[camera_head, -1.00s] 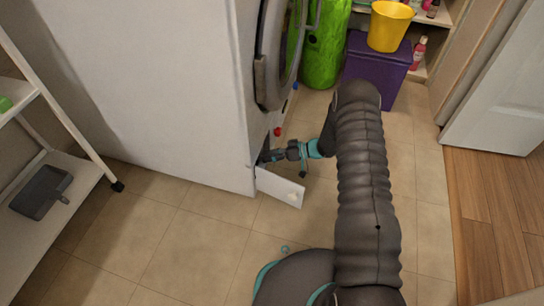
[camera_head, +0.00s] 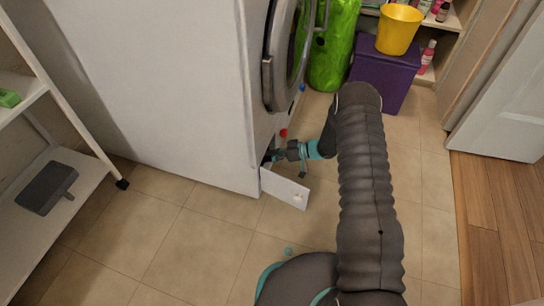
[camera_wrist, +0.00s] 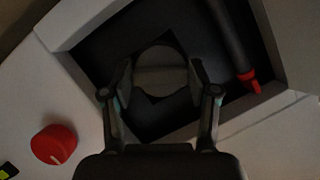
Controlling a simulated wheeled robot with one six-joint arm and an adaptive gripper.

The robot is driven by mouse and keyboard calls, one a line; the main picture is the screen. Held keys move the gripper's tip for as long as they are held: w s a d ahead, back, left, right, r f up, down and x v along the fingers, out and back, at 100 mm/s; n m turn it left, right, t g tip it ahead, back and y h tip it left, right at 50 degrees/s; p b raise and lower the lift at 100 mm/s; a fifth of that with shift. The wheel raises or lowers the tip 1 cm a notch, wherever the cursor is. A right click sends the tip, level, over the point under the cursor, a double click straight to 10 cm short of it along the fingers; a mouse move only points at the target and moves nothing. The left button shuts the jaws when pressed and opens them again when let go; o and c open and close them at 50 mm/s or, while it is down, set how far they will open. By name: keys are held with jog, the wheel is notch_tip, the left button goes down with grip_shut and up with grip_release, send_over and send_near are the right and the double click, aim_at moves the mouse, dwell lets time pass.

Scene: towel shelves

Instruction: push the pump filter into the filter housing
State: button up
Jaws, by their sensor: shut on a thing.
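In the wrist view my gripper (camera_wrist: 160,82) is shut on a round dark grey part, which looks like the pump filter (camera_wrist: 161,80). The part sits between the two fingers, in front of or inside the dark opening of the filter housing (camera_wrist: 95,50). How deep it sits is too dark to tell. In the head view my gripper (camera_head: 276,154) is at the low opening in the front of the white washing machine (camera_head: 165,90). The filter is hidden there.
The white access flap (camera_head: 286,188) hangs open beside the opening. A red knob (camera_wrist: 55,143) is near the opening, and a dark hose with a red tip (camera_wrist: 248,80) lies along its right side. A purple box (camera_head: 385,72) and green bag (camera_head: 334,45) stand behind.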

jog(key=shift+w+a, duration=0.1)
jog(key=shift+a, duration=0.25)
jog(key=o, duration=1.7)
jog(key=shift+c, duration=0.2)
jog(key=v, duration=1.2)
